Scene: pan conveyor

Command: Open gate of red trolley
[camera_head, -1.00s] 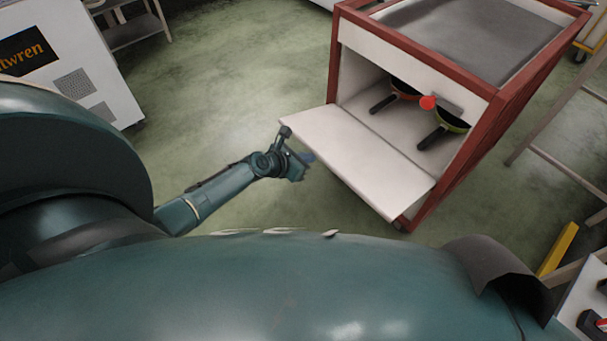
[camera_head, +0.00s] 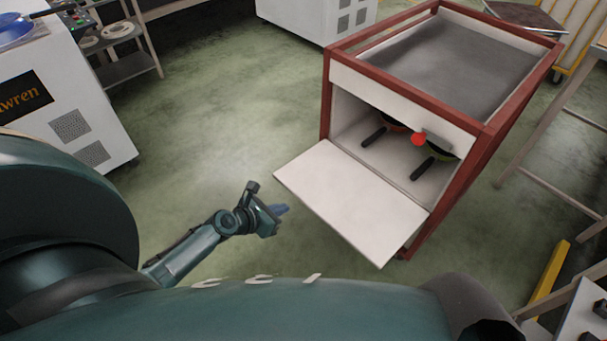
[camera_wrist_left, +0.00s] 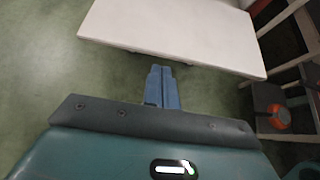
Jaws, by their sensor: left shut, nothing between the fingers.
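The red trolley (camera_head: 415,102) stands right of centre in the head view, with a red frame and a grey top. Its white gate (camera_head: 350,198) is folded down and outward, sloping slightly toward me, so the inside is exposed. The gate also fills the upper part of the left wrist view (camera_wrist_left: 175,32). A red knob (camera_head: 418,139) shows at the top of the opening. My left gripper (camera_head: 281,209) is shut and empty, just left of the gate's near edge and apart from it. Its blue fingers (camera_wrist_left: 161,85) point toward the gate in the wrist view. My right gripper is not in view.
Pans with dark handles (camera_head: 422,169) lie inside the trolley. A white cabinet (camera_head: 85,105) stands at left, another (camera_head: 315,18) at the back. A table frame (camera_head: 550,185) and a yellow bar (camera_head: 549,285) are at right. The green floor between is clear.

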